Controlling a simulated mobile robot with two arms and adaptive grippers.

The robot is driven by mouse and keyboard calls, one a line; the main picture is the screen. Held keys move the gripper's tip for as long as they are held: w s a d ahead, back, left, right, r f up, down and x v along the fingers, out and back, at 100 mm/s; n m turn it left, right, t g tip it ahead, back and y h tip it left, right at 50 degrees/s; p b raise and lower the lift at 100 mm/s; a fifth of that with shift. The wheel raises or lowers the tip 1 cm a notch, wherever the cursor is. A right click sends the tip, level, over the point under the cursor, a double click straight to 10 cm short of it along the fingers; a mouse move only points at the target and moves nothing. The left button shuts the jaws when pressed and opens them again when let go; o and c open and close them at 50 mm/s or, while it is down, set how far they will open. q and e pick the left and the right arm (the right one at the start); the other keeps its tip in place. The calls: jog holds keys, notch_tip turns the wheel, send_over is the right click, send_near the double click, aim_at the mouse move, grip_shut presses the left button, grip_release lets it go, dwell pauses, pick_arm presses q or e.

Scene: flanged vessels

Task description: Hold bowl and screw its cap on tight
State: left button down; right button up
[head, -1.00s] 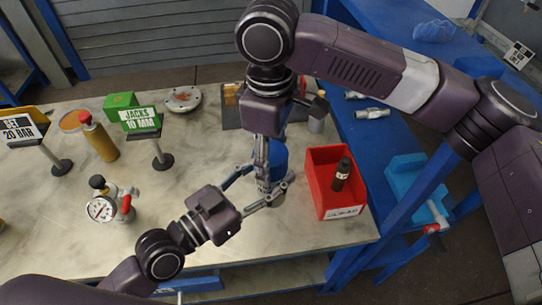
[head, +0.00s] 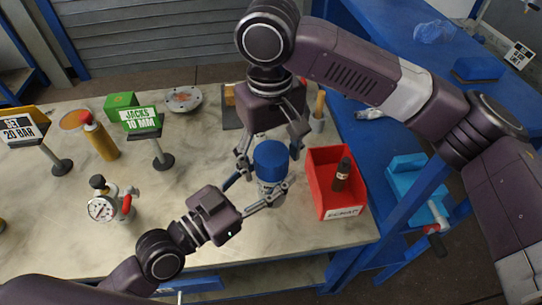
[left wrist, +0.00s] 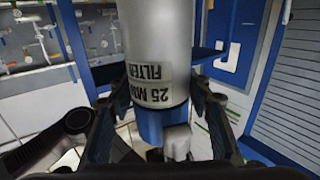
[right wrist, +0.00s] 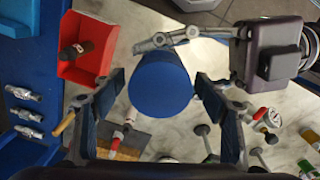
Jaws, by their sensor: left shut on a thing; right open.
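The bowl (head: 268,186) is a grey cylinder standing upright near the table's right side. In the left wrist view the bowl (left wrist: 155,45) appears upside down with a "25 MM FILTER" label. Its blue cap (head: 270,154) sits on top, and whether any gap is left between them I cannot tell. My left gripper (head: 259,188) is shut on the bowl from the front left, below the cap. My right gripper (head: 270,160) points down from above, open, with one finger on each side of the cap. The right wrist view shows the cap (right wrist: 160,85) between the spread fingers, apparently untouched.
A red bin (head: 318,172) holding a dark bottle (head: 342,173) stands close on the right. A gauge (head: 103,208) with valve, sign stands and a yellow-brown canister (head: 101,140) are at left. A round flange (head: 183,99) lies behind.

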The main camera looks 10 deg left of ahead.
jog(key=shift+s+r, duration=0.1)
jog(key=shift+r, duration=2.2)
jog(key=shift+n, duration=0.3)
jog(key=shift+c, duration=0.4)
jog(key=shift+r+n, duration=0.35)
jog(key=shift+n, duration=0.65)
jog(key=n, duration=0.2)
jog(key=r+n, duration=0.1)
jog(key=n, duration=0.2)
jog(key=shift+r, duration=0.15)
jog(key=n, duration=0.2)
jog(key=r+n, duration=0.1)
jog(key=n, duration=0.3)
jog(key=shift+r+n, duration=0.25)
jog(key=shift+n, duration=0.05)
jog(key=shift+f, duration=0.1)
jog(key=shift+f, duration=3.95)
